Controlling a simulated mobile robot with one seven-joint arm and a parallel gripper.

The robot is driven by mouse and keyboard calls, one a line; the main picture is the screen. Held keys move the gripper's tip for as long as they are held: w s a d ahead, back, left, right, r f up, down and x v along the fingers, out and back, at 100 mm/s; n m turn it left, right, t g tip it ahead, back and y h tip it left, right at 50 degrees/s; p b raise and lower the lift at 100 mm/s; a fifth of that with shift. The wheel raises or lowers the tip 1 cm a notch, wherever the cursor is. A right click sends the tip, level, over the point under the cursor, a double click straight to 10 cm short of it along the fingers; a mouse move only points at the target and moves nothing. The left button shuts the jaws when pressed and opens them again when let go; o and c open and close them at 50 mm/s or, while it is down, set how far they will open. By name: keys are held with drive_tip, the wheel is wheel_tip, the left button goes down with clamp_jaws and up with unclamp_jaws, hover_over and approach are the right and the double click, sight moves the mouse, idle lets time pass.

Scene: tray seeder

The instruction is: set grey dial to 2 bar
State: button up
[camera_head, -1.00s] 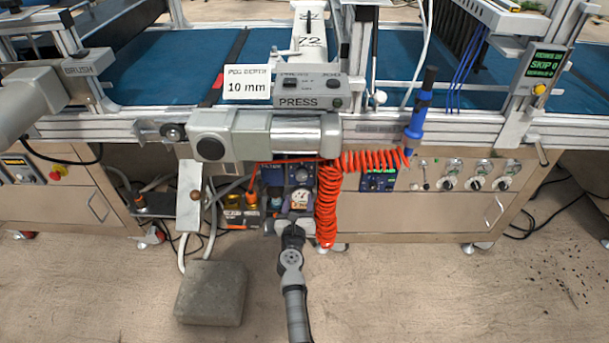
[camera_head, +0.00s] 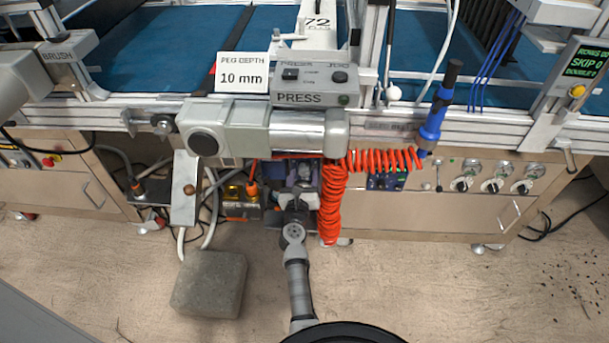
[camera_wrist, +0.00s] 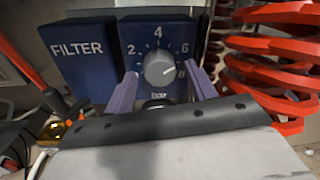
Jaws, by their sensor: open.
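The grey dial (camera_wrist: 159,70) is a round knob on a dark blue panel (camera_wrist: 178,30) in the wrist view. The scale around it reads 2, 4, 6 and a partly covered number at lower right, with a "bar" label below. A pale mark on the knob appears to point right, between the 6 and the lower number. My gripper (camera_wrist: 160,72) is open, with one purple finger on each side of the dial. I cannot tell whether the fingers touch it. In the head view my wrist and gripper (camera_head: 297,190) hide the dial.
A blue FILTER box (camera_wrist: 77,52) adjoins the panel on the left. A red coiled hose (camera_head: 333,200) hangs close on the right. The PRESS cylinder (camera_head: 265,132) juts out above. A grey stone block (camera_head: 208,283) lies on the floor at left.

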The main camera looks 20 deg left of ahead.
drive_tip(key=shift+c, duration=0.5)
drive_tip(key=c, duration=0.9)
drive_tip(key=shift+n, duration=0.3)
drive_tip(key=n+p, duration=0.1)
drive_tip(key=n, duration=0.3)
drive_tip(key=shift+d+r+n, duration=0.1)
drive_tip(key=shift+d+n, duration=0.05)
drive_tip(key=shift+n, duration=0.15)
drive_tip(key=n+p, duration=0.1)
drive_tip(key=n, duration=0.3)
drive_tip(key=shift+w+n+t, duration=0.1)
drive_tip(key=shift+n+t, duration=0.2)
drive_tip(key=shift+n, duration=0.1)
drive_tip(key=n, duration=0.4)
drive_tip(key=n+y+p, duration=0.1)
drive_tip(key=n, duration=0.2)
drive_tip(key=shift+d+r+n+p, duration=0.1)
drive_tip(key=shift+r+n+p, duration=0.1)
drive_tip(key=shift+n+p, duration=0.15)
drive_tip(key=n+y+p, duration=0.1)
drive_tip(key=n, duration=0.6)
drive_tip(key=shift+r, duration=0.1)
drive_tip(key=shift+n+p, duration=0.25)
drive_tip(key=shift+p, duration=0.05)
